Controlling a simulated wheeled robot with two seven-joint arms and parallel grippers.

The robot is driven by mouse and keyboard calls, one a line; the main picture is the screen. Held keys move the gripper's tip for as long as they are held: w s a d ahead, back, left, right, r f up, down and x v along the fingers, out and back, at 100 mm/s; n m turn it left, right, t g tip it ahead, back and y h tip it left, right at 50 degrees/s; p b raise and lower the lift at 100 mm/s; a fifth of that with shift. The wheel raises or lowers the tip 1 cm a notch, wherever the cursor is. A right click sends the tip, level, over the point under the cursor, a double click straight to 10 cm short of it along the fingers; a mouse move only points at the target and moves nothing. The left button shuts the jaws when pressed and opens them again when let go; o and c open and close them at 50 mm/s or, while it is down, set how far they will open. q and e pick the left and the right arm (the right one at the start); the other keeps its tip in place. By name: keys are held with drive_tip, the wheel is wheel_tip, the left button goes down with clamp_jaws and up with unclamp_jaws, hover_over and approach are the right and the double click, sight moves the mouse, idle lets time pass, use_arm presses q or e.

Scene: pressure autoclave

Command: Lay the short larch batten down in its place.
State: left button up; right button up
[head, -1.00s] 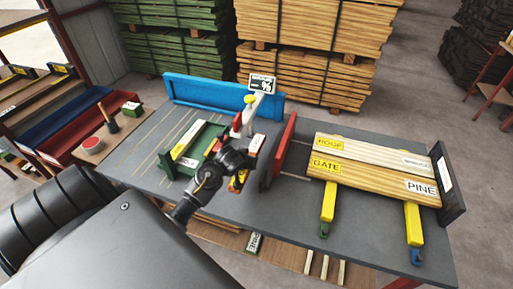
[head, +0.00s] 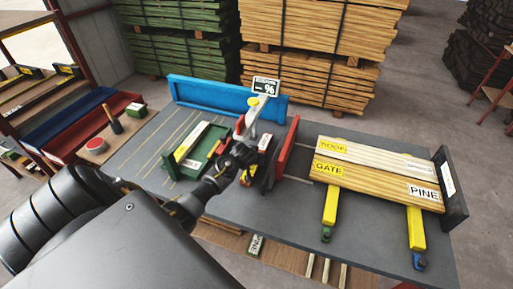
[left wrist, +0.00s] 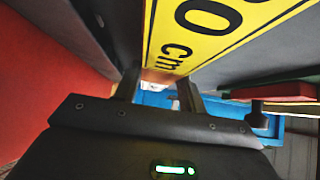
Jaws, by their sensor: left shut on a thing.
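My left gripper (head: 248,163) is over the bench, between the green tray (head: 167,167) and the upright red plate (head: 287,142). It is shut on a short wooden piece, which I take to be the short larch batten (head: 264,142); its white label shows just beyond the gripper. In the left wrist view both fingers (left wrist: 158,88) close on a pale wooden end (left wrist: 157,76). The gripper and arm hide much of the batten, and I cannot tell whether it touches the bench. My right gripper is not in view.
A blue fence (head: 205,95) runs along the bench's back. A scale-like display (head: 265,87) stands behind the gripper. Labelled boards, one marked PINE (head: 378,187), lie at right on yellow supports (head: 330,205). A yellow "cm" label (left wrist: 205,30) looms close in the wrist view.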

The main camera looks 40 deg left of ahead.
use_arm(q)
drive_tip(key=shift+f, duration=0.2)
drive_tip(key=o, duration=1.1)
drive_tip(key=shift+r, duration=0.25)
drive_tip(key=v, duration=1.2)
drive_tip(key=shift+p, duration=0.35)
